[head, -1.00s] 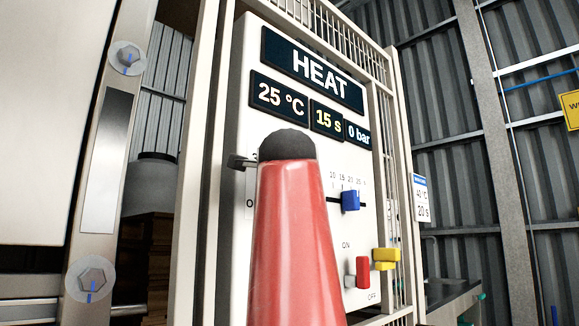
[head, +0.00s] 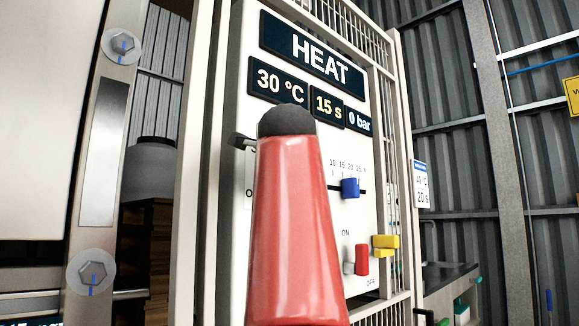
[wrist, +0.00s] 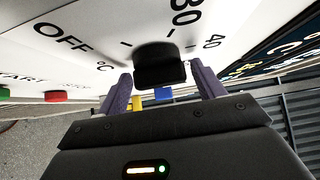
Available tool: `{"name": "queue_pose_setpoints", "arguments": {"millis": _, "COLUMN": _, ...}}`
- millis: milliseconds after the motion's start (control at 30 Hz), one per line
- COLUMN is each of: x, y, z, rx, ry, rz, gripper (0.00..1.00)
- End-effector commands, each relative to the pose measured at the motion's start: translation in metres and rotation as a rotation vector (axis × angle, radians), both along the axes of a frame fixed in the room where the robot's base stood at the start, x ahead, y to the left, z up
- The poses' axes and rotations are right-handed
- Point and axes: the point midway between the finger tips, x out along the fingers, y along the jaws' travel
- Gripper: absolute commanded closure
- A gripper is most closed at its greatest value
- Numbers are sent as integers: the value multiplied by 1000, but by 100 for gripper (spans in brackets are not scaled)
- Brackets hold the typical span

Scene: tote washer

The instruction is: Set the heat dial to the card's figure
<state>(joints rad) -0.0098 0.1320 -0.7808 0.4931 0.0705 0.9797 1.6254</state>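The black heat dial (wrist: 158,68) stands out from the white panel (wrist: 120,20) in the wrist view, among printed marks OFF, 30, 40 and °C. My gripper (wrist: 161,84) has one dark purple finger on each side of the dial's grip, close against it. In the head view my red arm hides the dial and the gripper. The heat display (head: 279,81) reads 30 °C. The card (head: 421,185) hangs to the right; its small top figure looks like 40 °C, not quite sharp, with 20 s below.
Other displays show 15 s (head: 327,106) and 0 bar (head: 359,121). A pale barred frame (head: 390,110) surrounds the panel.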

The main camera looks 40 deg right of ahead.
Motion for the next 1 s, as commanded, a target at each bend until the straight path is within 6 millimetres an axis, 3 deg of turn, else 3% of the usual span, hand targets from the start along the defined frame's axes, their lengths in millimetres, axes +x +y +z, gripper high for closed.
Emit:
{"name": "queue_pose_setpoints", "arguments": {"millis": 367, "x": -2, "y": 3, "z": -1, "rx": -1, "ry": 0, "rz": 1, "gripper": 25}}
{"name": "queue_pose_setpoints", "arguments": {"millis": 800, "x": -52, "y": 45, "z": -1, "rx": -2, "ry": -1, "rz": 1, "gripper": 25}}
{"name": "queue_pose_setpoints", "arguments": {"millis": 1000, "x": -60, "y": 51, "z": 0, "rx": 0, "ry": 0, "rz": 1, "gripper": 25}}
